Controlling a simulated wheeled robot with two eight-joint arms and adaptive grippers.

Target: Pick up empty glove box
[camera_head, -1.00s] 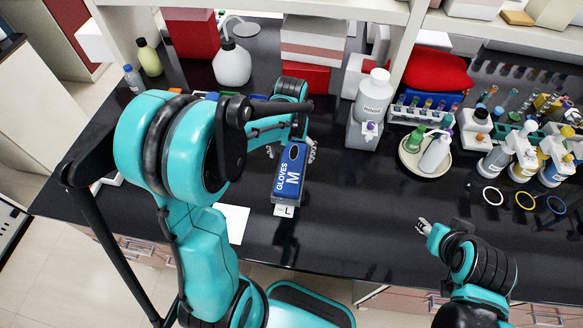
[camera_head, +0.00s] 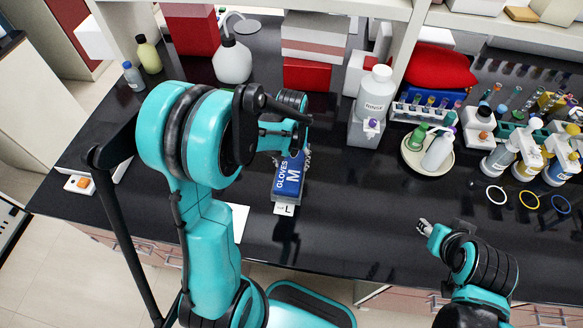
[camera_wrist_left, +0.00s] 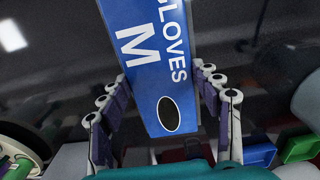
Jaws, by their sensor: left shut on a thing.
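A blue glove box (camera_head: 287,182) marked GLOVES M is at the middle of the black bench in the head view, its far end hidden behind my left arm. My left gripper (camera_head: 291,152) is at that far end, partly hidden by its own arm. A white label marked L (camera_head: 284,210) shows at the box's near end. My right gripper (camera_head: 424,228) is small, at the right, apart from the box; its jaws are unclear.
A white sheet (camera_head: 238,220) lies left of the box. Behind stand a white wash bottle (camera_head: 232,60), a red box (camera_head: 307,74) and a large white bottle (camera_head: 374,95). A round tray (camera_head: 408,153) with bottles is at the right. The bench right of the box is clear.

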